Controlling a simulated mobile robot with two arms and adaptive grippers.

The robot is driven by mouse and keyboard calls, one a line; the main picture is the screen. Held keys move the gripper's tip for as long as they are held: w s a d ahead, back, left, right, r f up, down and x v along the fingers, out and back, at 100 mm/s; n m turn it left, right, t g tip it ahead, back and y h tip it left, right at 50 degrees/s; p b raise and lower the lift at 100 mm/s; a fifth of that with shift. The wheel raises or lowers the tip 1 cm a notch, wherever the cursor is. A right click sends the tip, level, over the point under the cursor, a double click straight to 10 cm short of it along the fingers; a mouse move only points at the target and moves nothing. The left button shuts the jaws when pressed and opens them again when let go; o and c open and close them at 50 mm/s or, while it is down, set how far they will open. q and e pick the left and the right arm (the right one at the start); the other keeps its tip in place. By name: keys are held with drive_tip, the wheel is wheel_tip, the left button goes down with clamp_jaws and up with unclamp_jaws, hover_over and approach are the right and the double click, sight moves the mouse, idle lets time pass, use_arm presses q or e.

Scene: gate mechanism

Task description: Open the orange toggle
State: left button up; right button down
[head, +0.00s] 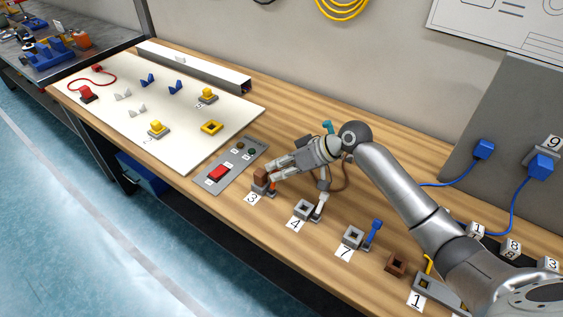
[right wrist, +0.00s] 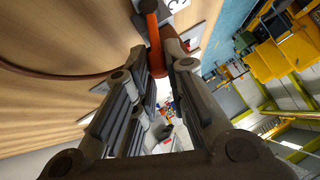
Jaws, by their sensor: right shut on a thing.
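The orange toggle (head: 273,187) is by the label 3, at the right side of a small gate block with a brown top (head: 261,176). In the head view only a small part of it shows below my fingers. My right gripper (head: 271,170) is at the toggle, with its fingers reaching in from the right. In the right wrist view the orange toggle (right wrist: 155,45) runs between the fingertips (right wrist: 158,70), and the gripper is shut on it. How far the toggle is tilted is hard to tell. My left gripper is not in view.
Close to the right stands gate block 4 (head: 302,210) with a white lever (head: 319,205). Block 7 (head: 352,237) has a blue lever (head: 373,232). A grey panel with a red switch (head: 219,172) lies to the left.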

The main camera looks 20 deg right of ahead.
sight(262, 178)
drive_tip(key=s+a+n+t+h+p, duration=0.1)
drive_tip(key=p, duration=0.2)
drive_tip(key=s+a+r+n+t+h+p, duration=0.1)
drive_tip(key=a+h+p, duration=0.1)
drive_tip(key=p, duration=0.1)
drive_tip(key=shift+s, duration=0.15)
drive_tip(key=shift+s+a+f+n+t+h+p, duration=0.15)
drive_tip(key=shift+a+n+t+h+p, duration=0.15)
drive_tip(key=shift+t+h+p, duration=0.15)
drive_tip(key=shift+s+a+f+n+t+h+p, duration=0.3)
drive_tip(key=shift+s+a+n+t+h+p, duration=0.15)
drive_tip(key=shift+n+t+h+p, duration=0.15)
drive_tip(key=shift+s+a+f+n+t+h, duration=0.35)
drive_tip(key=shift+a+f+n+t+h, duration=0.15)
drive_tip(key=shift+h, duration=0.25)
drive_tip(key=c, duration=1.4)
unclamp_jaws()
drive_tip(key=shift+c, duration=0.2)
drive_tip(key=shift+r, duration=0.1)
drive_tip(key=shift+d, duration=0.1)
drive_tip(key=v, duration=1.2)
